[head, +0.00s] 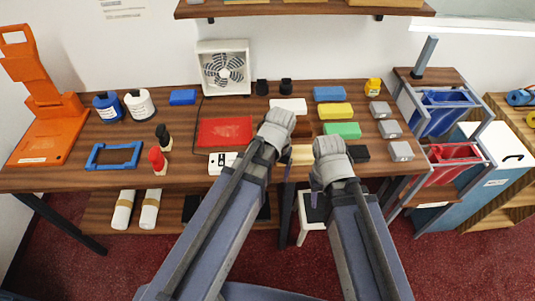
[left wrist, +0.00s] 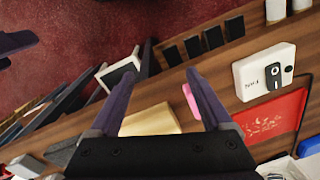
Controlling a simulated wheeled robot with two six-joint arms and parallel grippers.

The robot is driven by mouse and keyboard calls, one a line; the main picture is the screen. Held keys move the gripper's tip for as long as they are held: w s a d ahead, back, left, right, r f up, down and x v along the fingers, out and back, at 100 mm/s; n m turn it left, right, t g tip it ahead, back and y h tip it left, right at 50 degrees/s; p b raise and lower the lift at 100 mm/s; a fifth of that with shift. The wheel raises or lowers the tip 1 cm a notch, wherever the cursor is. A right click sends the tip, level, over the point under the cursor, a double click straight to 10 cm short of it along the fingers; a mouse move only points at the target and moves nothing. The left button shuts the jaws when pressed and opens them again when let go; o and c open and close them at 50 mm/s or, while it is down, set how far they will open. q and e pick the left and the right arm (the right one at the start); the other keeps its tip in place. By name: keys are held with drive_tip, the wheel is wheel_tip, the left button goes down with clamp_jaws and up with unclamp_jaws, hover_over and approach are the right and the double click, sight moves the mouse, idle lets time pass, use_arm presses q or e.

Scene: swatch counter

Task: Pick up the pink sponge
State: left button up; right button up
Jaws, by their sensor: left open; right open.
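The pink sponge (left wrist: 190,101) shows in the left wrist view as a small pink patch on the wooden counter, mostly hidden behind one finger of my left gripper (left wrist: 163,73). That gripper is open and empty, its fingers pointing over the counter's front part. A pale tan block (left wrist: 152,120) lies beyond and between the fingers. In the head view I cannot make out the sponge; my left arm covers that part of the counter. My left gripper (head: 286,165) is over the tan block's left side there. My right gripper (head: 317,184) is open near the front edge, right of that block.
Green (head: 342,130), yellow (head: 336,111) and black (head: 357,153) blocks lie to the right. A white fan (head: 224,68) stands at the back. The counter's front left is partly clear.

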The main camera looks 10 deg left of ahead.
use_arm(q)
drive_tip(key=shift+o, duration=0.4)
drive_tip(key=w+a+r+n, duration=0.1)
drive_tip(key=w+a, duration=0.1)
drive_tip(key=w+a+r+n+p, duration=0.1)
drive_tip(key=w+a, duration=0.1)
drive_tip(key=w+a+r+n+p, duration=0.1)
drive_tip(key=w+a, duration=0.1)
drive_tip(key=w, duration=0.1)
drive_tip(key=shift+a+r+h, duration=0.1)
drive_tip(key=shift+a+h, duration=0.05)
drive_tip(key=shift+h, duration=0.25)
drive_tip(key=shift+w+a+n, duration=0.2)
drive_tip(key=shift+a+n, duration=0.15)
drive_tip(key=shift+n, duration=0.05)
wheel_tip(320, 180, down, 2)
drive_tip(key=shift+f+b, duration=0.25)
drive_tip(key=shift+b, duration=1)
drive_tip(key=f+b, duration=0.5)
drive_tip(key=shift+w+d+f, duration=0.1)
drive_tip(key=shift+w+f, duration=0.15)
use_arm(e)
wheel_tip(320, 180, down, 5)
drive_tip(key=shift+r, duration=0.15)
use_arm(q)
drive_tip(key=shift+r, duration=0.1)
drive_tip(key=shift+c, duration=0.3)
drive_tip(key=c, duration=1.4)
